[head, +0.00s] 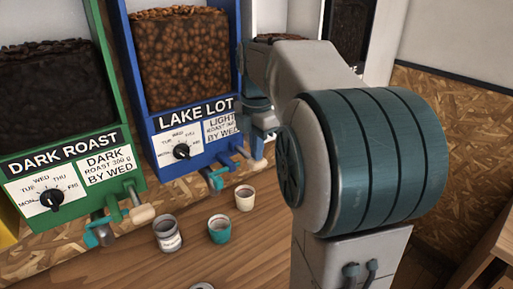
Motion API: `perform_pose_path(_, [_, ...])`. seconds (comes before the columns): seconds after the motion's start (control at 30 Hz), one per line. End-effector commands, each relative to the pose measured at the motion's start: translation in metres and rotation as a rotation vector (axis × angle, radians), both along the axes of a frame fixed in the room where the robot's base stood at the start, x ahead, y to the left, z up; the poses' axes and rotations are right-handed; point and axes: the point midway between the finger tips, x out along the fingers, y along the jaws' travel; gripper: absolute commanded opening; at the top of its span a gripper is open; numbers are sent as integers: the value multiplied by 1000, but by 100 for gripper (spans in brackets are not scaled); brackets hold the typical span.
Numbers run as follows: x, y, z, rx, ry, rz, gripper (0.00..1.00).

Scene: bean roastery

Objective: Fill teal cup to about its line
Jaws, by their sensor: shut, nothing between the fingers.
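The teal cup (219,232) stands upright on the wooden counter, in front of the blue LAKE LOT dispenser (128,60). It has a pale band near its top; its inside looks brownish, and I cannot tell how full it is. My gripper (258,140) is partly visible at the right edge of the blue dispenser, behind my arm. It looks shut and empty, above and behind the teal cup and apart from it. Its fingertips are small and partly hidden, so I cannot tell if they touch the dispenser. The LAKE LOT hopper holds brown beans (190,55).
A grey labelled tin (168,236) stands left of the teal cup, a pale cup (245,200) right of and behind it. The green DARK ROAST dispenser (98,175) is at left. Handles (143,214) stick out below the dispensers. My arm hides much of the right side.

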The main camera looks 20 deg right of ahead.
Motion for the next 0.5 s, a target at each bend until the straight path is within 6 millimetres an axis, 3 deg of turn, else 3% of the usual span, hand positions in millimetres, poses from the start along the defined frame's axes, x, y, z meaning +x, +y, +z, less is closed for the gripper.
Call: perform_pose_path(0.5, [-8,-1,-27,40,-202,0,0])
